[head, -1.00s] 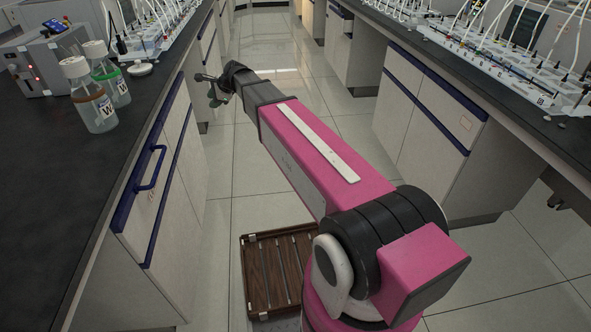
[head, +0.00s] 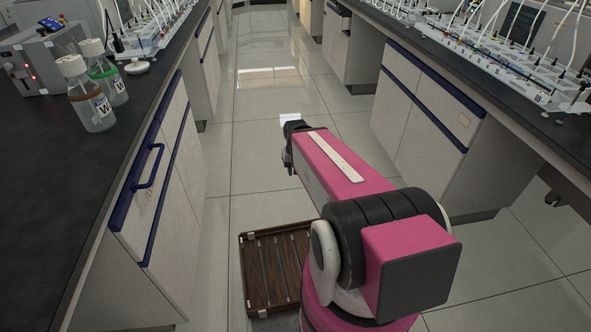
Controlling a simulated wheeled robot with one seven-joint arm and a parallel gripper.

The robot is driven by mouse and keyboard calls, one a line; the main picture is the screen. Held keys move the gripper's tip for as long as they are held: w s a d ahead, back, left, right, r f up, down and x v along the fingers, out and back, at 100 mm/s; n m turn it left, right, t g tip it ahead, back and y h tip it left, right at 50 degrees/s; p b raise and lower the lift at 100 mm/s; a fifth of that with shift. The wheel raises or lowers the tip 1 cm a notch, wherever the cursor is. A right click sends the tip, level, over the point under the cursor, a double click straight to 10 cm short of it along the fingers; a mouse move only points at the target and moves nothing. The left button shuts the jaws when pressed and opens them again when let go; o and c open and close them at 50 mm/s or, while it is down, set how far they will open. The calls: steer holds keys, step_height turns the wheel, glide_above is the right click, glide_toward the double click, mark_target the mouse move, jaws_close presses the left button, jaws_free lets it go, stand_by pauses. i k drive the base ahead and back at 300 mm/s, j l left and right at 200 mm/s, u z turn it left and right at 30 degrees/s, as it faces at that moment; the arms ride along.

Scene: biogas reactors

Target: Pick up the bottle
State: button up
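Two clear bottles with white caps and W labels stand upright on the left black counter. The nearer bottle (head: 92,106) has a brown-orange ring. The other bottle (head: 108,79) has a green ring and stands just behind it to the right. My pink arm reaches forward over the aisle, right of the counter. Only a small part of my gripper (head: 287,160) shows at the arm's far end, and its fingers are hidden behind the arm. It is well apart from both bottles.
A grey device (head: 42,62) and a white dish (head: 137,66) stand near the bottles. A blue drawer handle (head: 150,167) juts from the left cabinet. A brown slatted crate (head: 273,270) lies low ahead. The right bench (head: 500,95) carries tubing racks. The aisle floor is clear.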

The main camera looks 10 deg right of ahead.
mark_target(101, 70)
steer(key=u, duration=1.4)
steer(key=i+l+u, duration=0.1)
steer(key=i+l, duration=0.2)
steer(key=l, duration=0.2)
steer(key=i+l+u, duration=0.15)
steer(key=l, duration=0.4)
steer(key=i+l+u, duration=0.1)
steer(key=i+l, duration=0.25)
steer(key=l, duration=0.2)
steer(key=i+l+u, duration=0.1)
steer(key=l, duration=0.5)
steer(key=i+l+u, duration=0.15)
steer(key=i+l, duration=0.15)
steer(key=l, duration=0.3)
steer(key=i+l+u, duration=0.1)
steer(key=l, duration=0.55)
steer(key=i+l+u, duration=0.15)
steer(key=l, duration=0.45)
steer(key=i+l+u, duration=0.1)
steer(key=l, duration=0.55)
steer(key=k+l, duration=0.1)
steer(key=l, duration=0.2)
steer(key=k+l, duration=0.1)
steer(key=l, duration=0.25)
steer(key=j+u, duration=0.1)
steer(key=u, duration=1.35)
steer(key=i+u, duration=0.35)
steer(key=i+l, duration=0.05)
